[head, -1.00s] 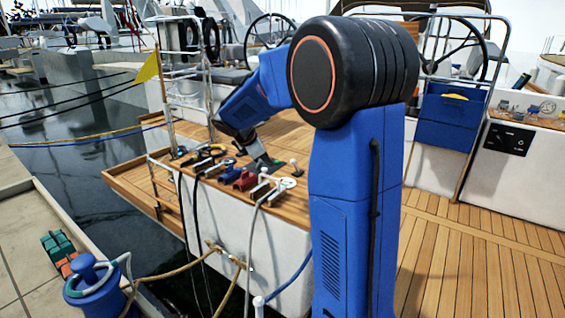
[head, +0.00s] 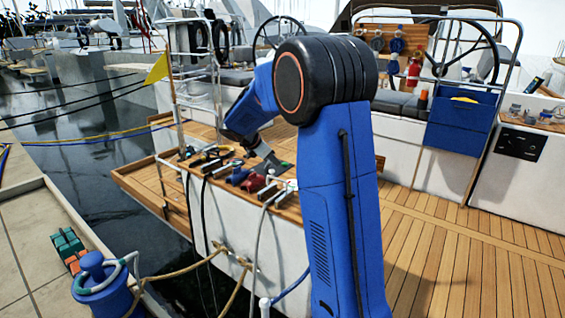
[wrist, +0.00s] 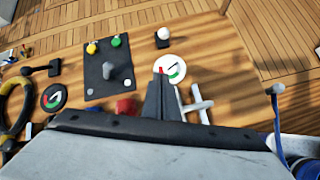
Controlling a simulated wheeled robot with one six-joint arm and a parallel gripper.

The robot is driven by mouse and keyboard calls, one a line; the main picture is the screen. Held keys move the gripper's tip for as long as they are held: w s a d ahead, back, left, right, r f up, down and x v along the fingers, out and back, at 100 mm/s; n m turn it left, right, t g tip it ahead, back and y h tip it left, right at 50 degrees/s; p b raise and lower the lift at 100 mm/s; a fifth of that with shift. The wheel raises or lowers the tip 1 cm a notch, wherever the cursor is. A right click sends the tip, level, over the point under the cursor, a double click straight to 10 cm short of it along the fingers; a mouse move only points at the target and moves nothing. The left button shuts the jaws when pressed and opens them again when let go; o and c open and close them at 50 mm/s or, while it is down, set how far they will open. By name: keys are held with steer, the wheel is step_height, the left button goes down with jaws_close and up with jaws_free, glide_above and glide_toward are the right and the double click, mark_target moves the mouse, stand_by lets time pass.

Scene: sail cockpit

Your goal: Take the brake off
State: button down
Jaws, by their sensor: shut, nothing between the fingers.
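Just left is a dark panel (wrist: 95,76) with a grey lever (wrist: 118,72), a yellow knob (wrist: 91,48) and a green knob (wrist: 116,41). Behind the dial stands a white-knobbed lever (wrist: 163,35). Which control is the brake is unclear.
A white cross-shaped handle (wrist: 198,104) is right of my fingers. A black lever (wrist: 42,69), a dark dial (wrist: 54,97) and a yellow ring (wrist: 17,105) lie left. A red part (wrist: 126,106) is half hidden by my gripper. Open decking (head: 450,255) is at right.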

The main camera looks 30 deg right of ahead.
steer(key=x, duration=0.9)
steer(key=shift+d+f, duration=0.2)
steer(key=shift+f, duration=0.1)
steer(key=shift+s+d+r, duration=0.1)
steer(key=shift+d+r, duration=0.6)
steer(key=shift+d, duration=0.3)
steer(key=shift+d+r, duration=0.35)
steer(key=shift+d, duration=0.35)
steer(key=shift+d+r, duration=0.15)
